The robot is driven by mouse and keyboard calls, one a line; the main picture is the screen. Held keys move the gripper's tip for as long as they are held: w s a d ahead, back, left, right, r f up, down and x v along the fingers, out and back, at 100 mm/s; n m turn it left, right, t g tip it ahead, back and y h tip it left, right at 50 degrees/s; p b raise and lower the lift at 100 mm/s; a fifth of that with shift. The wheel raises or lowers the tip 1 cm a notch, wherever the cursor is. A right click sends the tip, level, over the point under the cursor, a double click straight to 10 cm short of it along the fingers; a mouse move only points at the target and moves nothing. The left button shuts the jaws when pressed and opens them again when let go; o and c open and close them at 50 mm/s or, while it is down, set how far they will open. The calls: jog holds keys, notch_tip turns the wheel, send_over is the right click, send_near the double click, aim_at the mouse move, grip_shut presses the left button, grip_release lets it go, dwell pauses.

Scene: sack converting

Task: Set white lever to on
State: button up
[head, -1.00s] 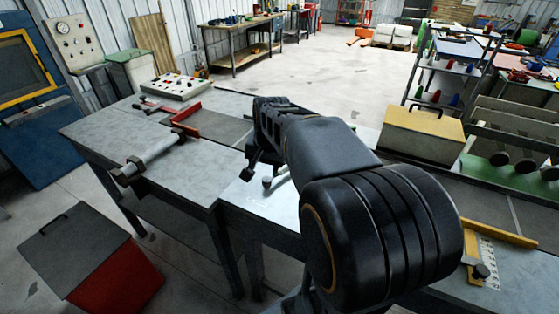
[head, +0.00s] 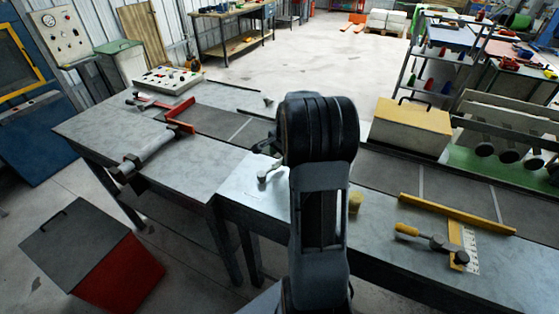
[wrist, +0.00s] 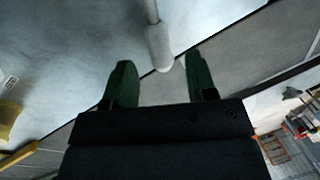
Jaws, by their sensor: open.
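The white lever (wrist: 159,45) shows at the top middle of the wrist view as a thin shaft with a rounded white grip. Its grip end lies between the two dark green fingertips of my gripper (wrist: 160,62) in the picture. The fingers stand apart, with gaps on both sides of the grip; I cannot tell the depth between them. In the head view a small pale lever (head: 268,174) stands on the bright plate at the near edge of the bench. My arm hides most of the gripper there. The lever's on and off marks are not readable.
A yellow cylinder (head: 355,203) and a yellow-handled lever (head: 408,230) by a yellow rail (head: 455,213) are to the right. A red bracket (head: 181,127) and a roller (head: 148,150) are on the left of the bench.

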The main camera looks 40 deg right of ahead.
aim_at(279, 162)
jog(key=shift+w+f, duration=0.2)
jog(key=shift+f, duration=0.7)
jog(key=shift+w+f, duration=0.15)
jog(key=shift+f, duration=0.7)
jog(key=shift+a, duration=0.1)
jog(key=shift+c, duration=0.5)
grip_shut()
